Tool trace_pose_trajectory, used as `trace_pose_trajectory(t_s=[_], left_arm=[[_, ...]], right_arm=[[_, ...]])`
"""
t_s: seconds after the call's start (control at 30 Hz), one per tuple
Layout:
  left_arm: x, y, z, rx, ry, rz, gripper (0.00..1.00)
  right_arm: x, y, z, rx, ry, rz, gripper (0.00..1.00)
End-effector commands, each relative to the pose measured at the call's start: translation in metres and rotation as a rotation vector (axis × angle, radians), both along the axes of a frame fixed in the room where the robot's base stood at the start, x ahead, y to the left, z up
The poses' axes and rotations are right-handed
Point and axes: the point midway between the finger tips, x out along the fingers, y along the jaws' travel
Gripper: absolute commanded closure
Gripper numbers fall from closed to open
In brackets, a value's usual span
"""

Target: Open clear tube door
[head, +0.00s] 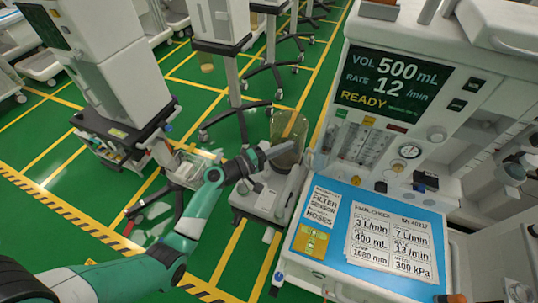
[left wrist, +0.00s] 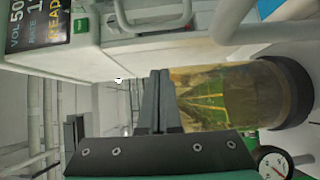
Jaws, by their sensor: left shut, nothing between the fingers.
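A clear, amber-tinted cylinder (head: 289,132) stands on the left side of the anaesthesia cart. In the left wrist view the clear cylinder (left wrist: 225,96) lies sideways in the picture, with a dark end cap. A panel of clear upright tubes (head: 365,145) is on the cart's front, below the screen. I cannot tell which clear part is the door. My left gripper (head: 279,149) is shut and empty, in front of the cylinder in the head view. Its fingers (left wrist: 160,101) show just beside the cylinder in the left wrist view; contact is unclear. My right gripper is not in view.
The cart's screen (head: 405,83) reads VOL 500 mL. A blue work surface (head: 336,254) with printed cards lies below the tubes. A round gauge (left wrist: 273,164) shows in the left wrist view. Other carts stand behind and left; green floor (head: 110,180) is open between them.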

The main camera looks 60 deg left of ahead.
Motion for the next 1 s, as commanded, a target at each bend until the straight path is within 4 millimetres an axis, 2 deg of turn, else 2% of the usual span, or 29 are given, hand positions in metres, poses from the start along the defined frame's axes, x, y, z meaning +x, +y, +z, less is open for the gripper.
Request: trace_pose_trajectory(t_s=[0.1,0.2,0.33,0.67,0.77,0.9,1.0], left_arm=[[0.003,-0.022,0.001,-0.001,0.002,-0.004,1.0],[0.005,-0.033,0.0,0.0,0.001,-0.002,1.0],[0.006,-0.039,-0.001,0.001,0.0,0.0,1.0],[0.005,-0.04,-0.001,0.001,0.0,0.001,1.0],[0.002,-0.049,0.0,0.001,0.002,-0.001,1.0],[-0.004,-0.071,0.0,0.001,0.002,-0.003,1.0],[-0.005,-0.079,0.0,0.0,0.0,-0.001,1.0]], right_arm=[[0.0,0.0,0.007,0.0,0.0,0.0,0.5],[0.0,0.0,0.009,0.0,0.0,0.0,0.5],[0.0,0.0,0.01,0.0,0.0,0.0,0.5],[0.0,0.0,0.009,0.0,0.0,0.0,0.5],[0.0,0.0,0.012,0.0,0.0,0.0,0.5],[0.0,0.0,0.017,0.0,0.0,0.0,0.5],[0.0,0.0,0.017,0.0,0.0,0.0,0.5]])
